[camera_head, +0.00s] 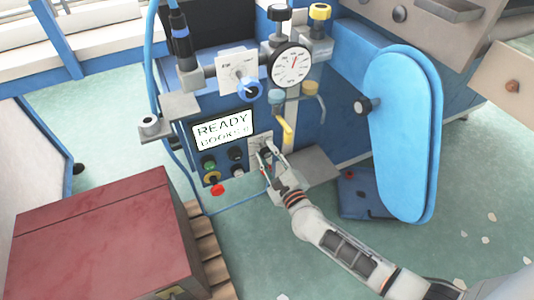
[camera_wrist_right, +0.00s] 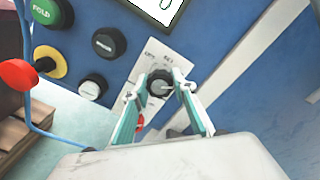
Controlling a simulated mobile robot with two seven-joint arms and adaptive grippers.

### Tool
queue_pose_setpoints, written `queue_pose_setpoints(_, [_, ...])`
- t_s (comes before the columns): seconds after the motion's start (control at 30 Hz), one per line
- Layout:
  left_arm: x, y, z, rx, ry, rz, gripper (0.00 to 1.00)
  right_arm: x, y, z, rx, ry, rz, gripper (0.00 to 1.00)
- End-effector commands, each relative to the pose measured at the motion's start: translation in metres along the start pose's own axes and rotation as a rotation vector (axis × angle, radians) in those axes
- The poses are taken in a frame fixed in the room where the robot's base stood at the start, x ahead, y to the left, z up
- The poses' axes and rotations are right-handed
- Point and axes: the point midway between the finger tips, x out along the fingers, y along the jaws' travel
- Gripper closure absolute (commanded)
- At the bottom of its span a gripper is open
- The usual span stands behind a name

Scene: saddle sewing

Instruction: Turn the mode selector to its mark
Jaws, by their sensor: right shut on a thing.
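The mode selector (camera_wrist_right: 160,84) is a round black knob with a white pointer line on a light label plate (camera_wrist_right: 146,66) with printed marks. In the right wrist view its pointer points to the right; the small lettering is hard to read. My right gripper (camera_wrist_right: 162,97) has its two teal-padded fingers on either side of the knob, shut on it. In the head view the right gripper (camera_head: 267,150) reaches the panel just right of the screen, and its fingers partly hide the selector. My left gripper is not in view.
A lit screen (camera_head: 222,130) reads READY. Below it are several push buttons, one green (camera_head: 208,163) and one red (camera_head: 217,189). A maroon box (camera_head: 100,235) stands at lower left.

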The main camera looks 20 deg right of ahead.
Motion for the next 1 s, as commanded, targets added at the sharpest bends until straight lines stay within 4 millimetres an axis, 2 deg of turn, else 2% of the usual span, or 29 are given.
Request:
queue_pose_setpoints(0.17, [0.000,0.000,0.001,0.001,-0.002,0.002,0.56,-0.001,0.001,0.000,0.002,0.000,0.002,0.95])
queue_pose_setpoints(0.2, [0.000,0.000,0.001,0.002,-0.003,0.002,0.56,-0.001,0.001,0.000,0.002,0.001,0.002,0.69])
queue_pose_setpoints(0.27, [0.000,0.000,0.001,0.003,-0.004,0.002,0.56,-0.001,0.001,0.000,0.002,0.001,0.001,0.56])
queue_pose_setpoints(0.67, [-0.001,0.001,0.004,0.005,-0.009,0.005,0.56,-0.004,0.001,-0.001,0.000,0.001,0.001,0.56])
queue_pose_setpoints(0.83, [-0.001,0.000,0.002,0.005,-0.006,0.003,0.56,-0.025,0.001,-0.001,0.000,0.002,0.002,0.56])
queue_pose_setpoints(1.0, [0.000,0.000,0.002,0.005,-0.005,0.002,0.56,-0.060,0.002,-0.001,0.001,0.003,0.002,0.56])
